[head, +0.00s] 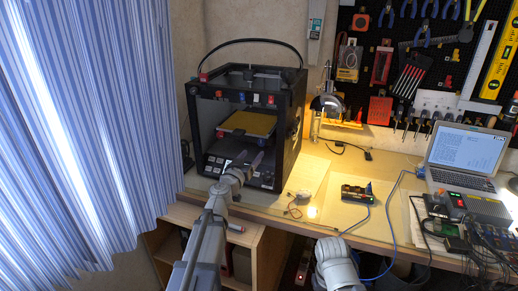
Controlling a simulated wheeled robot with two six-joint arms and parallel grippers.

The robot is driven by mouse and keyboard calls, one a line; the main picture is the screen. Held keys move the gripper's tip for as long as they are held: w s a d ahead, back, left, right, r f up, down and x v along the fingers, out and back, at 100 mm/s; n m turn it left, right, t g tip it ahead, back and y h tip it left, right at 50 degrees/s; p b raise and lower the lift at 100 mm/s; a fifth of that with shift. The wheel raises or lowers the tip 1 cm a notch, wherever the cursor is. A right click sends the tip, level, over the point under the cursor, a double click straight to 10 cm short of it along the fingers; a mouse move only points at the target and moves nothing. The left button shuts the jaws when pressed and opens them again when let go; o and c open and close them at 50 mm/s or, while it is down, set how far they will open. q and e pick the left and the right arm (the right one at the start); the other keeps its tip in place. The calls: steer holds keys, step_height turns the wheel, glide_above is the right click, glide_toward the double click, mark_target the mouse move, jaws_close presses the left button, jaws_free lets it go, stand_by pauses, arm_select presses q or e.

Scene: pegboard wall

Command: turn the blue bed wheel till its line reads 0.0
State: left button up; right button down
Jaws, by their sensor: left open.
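A black-framed 3D printer (286,125) stands on the wooden bench at centre left. Its yellow bed plate (248,123) sits inside the open front. A small blue part (242,97) shows on the upper front bar; I cannot tell whether it is the bed wheel. No line or reading can be made out. My left gripper (254,160) is open in front of the printer's lower front, below the bed plate, and hides part of the dark panel there. I cannot tell whether it touches anything. My right gripper is not visible; only a pale part of my right arm shows at the bottom.
A laptop (466,150) and cluttered electronics (455,210) fill the bench's right side. A small circuit device (357,193) and loose wires lie mid-bench. A blue striped curtain (85,130) hangs at left. Tools hang on the pegboard behind.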

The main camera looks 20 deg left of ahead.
mark_target(261, 144)
arm_select(q)
steer(key=w, duration=0.7)
steer(key=shift+w+d, duration=0.3)
steer(key=shift+d, duration=0.1)
jaws_close()
